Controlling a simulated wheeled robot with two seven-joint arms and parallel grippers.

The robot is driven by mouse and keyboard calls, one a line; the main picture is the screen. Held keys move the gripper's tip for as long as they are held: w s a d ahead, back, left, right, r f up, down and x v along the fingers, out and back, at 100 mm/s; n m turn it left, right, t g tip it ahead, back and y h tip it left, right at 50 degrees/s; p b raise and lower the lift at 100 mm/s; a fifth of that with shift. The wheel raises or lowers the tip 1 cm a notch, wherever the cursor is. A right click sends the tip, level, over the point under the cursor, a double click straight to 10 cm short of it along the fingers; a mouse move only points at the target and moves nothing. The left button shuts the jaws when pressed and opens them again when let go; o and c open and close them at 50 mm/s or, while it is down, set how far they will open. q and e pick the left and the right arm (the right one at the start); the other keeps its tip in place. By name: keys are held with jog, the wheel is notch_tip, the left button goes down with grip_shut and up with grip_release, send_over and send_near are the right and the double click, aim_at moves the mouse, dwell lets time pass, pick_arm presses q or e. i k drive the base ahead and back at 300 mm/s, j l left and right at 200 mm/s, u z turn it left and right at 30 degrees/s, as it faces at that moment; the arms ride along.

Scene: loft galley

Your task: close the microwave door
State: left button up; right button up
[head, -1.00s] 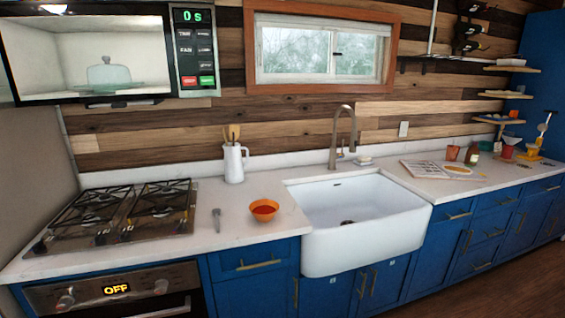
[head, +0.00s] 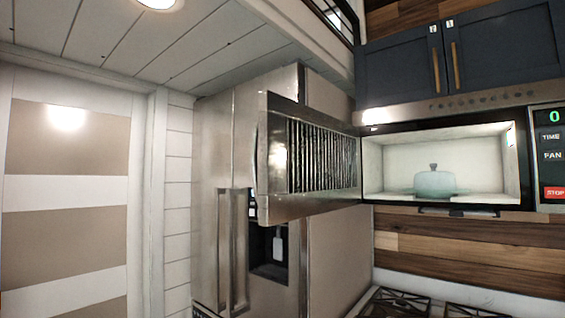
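The microwave (head: 375,125) is mounted on the wall above the stove, below dark blue cabinets. Its door (head: 312,160) is wide open, swung out to the left in front of the steel fridge. The door's inner side, with a dark grille, faces right. The lit cavity shows a covered pale green glass dish (head: 435,182). The control panel (head: 552,155) is at the right edge. Neither of my grippers is in the head view.
The steel fridge (head: 225,180) with a dispenser stands behind and left of the door. Stove burners (head: 400,303) show at the bottom. A panelled white and tan door (head: 65,210) is at far left. Blue cabinets (head: 460,55) are above.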

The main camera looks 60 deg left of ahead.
aim_at(305, 161)
jog(key=k+j, duration=0.1)
jog(key=j, duration=0.5)
jog(key=k+j, duration=0.1)
jog(key=j, duration=0.55)
jog(key=k+j, duration=0.1)
jog(key=j, duration=0.5)
jog(key=k+j, duration=0.1)
jog(key=j, duration=0.55)
jog(key=k+j, duration=0.1)
jog(key=j, duration=0.5)
jog(key=k+u, duration=0.05)
